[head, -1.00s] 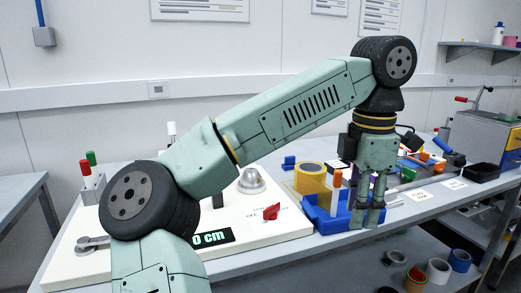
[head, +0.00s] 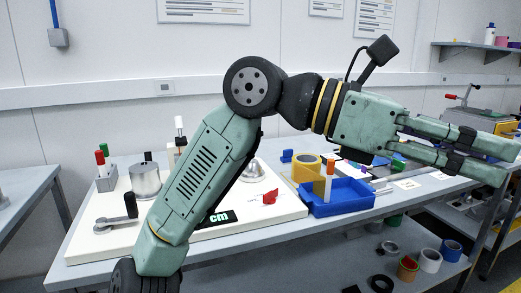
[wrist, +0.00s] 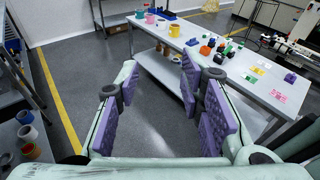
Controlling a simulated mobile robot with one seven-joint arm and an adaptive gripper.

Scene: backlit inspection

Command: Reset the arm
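My arm is raised over the bench, bent at the elbow, with its forearm reaching to the right in the head view. My gripper (head: 495,155) points right and slightly down, above the right part of the bench. In the wrist view my gripper (wrist: 158,110) shows two fingers with purple pads standing well apart. Nothing is between them, only the grey floor behind.
The bench (head: 250,243) carries a white panel (head: 100,240) with levers and knobs. Beside it are a blue bin (head: 345,197) and a yellow tape roll (head: 306,167). Tape rolls (head: 430,261) lie on the lower shelf. The wrist view shows open floor (wrist: 150,100) beside the bench.

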